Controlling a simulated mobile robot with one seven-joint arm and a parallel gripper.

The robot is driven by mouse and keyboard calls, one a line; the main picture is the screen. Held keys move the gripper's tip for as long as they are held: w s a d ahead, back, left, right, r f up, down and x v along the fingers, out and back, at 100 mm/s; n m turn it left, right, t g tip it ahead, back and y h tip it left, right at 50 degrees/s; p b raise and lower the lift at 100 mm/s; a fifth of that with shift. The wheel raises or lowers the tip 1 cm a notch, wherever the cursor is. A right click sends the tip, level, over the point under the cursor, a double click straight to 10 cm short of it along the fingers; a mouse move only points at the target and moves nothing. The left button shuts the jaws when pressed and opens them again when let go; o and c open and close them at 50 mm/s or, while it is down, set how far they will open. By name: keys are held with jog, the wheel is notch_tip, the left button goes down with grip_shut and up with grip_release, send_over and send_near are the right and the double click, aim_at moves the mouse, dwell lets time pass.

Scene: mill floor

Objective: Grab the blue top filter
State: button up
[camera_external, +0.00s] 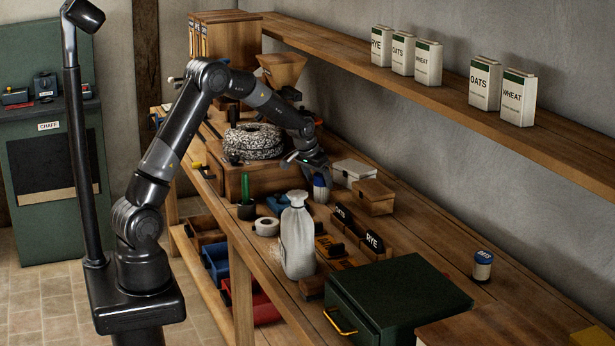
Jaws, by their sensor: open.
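A second blue-topped thing, a jar labelled OATS (483,266), stands alone at the right of the bench. I cannot tell from its look which of them is a filter.
A white box (352,172) and a wooden box (373,197) stand just right of my gripper. A millstone (253,141) is to its left. A green case (398,297) fills the bench front. A shelf (450,95) with cartons runs above.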

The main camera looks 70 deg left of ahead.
aim_at(321, 187)
jog(key=x, duration=0.4)
jog(key=shift+d, duration=0.15)
jog(key=c, duration=1)
jog(key=shift+c, duration=0.5)
jog(key=shift+r, duration=0.1)
